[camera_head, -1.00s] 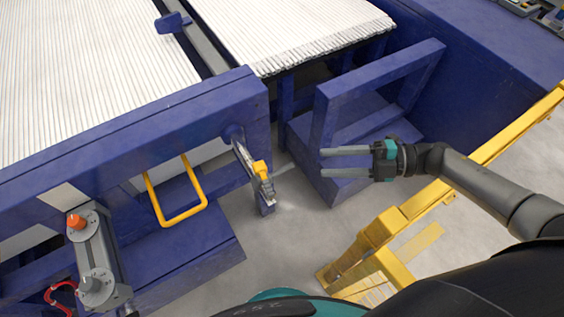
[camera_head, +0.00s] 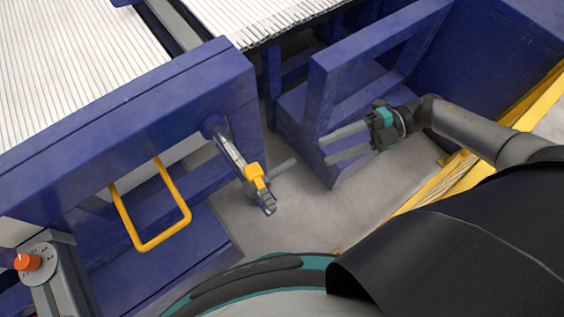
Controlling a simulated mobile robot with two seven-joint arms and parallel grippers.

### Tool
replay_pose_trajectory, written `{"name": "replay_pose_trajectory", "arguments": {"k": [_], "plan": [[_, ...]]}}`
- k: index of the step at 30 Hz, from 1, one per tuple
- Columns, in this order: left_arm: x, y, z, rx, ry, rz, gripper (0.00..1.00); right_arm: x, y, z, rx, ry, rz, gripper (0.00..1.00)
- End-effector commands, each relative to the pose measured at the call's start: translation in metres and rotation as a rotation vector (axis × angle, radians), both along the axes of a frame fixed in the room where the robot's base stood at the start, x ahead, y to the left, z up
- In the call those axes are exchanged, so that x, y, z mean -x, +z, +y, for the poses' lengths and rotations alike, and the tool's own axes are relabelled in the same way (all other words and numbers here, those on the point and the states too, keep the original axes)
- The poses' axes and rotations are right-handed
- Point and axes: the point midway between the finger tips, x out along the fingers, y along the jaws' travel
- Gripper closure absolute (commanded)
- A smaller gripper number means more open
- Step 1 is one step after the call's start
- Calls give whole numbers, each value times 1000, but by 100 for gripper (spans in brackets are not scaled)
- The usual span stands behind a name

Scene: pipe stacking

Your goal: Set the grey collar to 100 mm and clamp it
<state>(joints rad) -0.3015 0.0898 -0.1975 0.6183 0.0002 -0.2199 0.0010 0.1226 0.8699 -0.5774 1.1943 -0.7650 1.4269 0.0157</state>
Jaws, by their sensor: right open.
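A metal rod with a scale-like face (camera_head: 233,153) sticks out from the blue frame, left of the picture's middle. A yellow block (camera_head: 255,174) sits on it near its free end. The grey piece (camera_head: 265,200) just beyond the block looks like the collar; its exact outline and the scale marks are too small to read. A thin grey bar (camera_head: 283,168) sticks out to the right beside the yellow block. My right gripper (camera_head: 325,151) is open and empty, its two long fingers pointing left towards the bar, with a gap between. My left gripper is out of view.
A blue frame upright (camera_head: 322,105) stands close behind my right gripper's fingers. A yellow loop handle (camera_head: 152,245) and an orange knob (camera_head: 27,262) are at left. A yellow rail (camera_head: 480,150) runs under my right arm. The grey floor below the rod is clear.

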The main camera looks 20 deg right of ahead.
Motion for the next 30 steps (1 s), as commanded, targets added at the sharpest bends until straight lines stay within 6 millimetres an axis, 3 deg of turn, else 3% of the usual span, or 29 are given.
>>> {"name": "replay_pose_trajectory", "arguments": {"k": [9, 15, 21, 30], "plan": [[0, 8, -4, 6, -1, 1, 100, 2, -14, 70, -5, 2, 0, 52], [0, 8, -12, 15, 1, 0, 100, 2, -21, 101, -3, -1, 1, 52], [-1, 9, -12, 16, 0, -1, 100, 2, -25, 114, -1, -1, 1, 52], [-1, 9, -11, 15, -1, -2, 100, 2, -25, 115, -1, -1, 1, 54]]}}
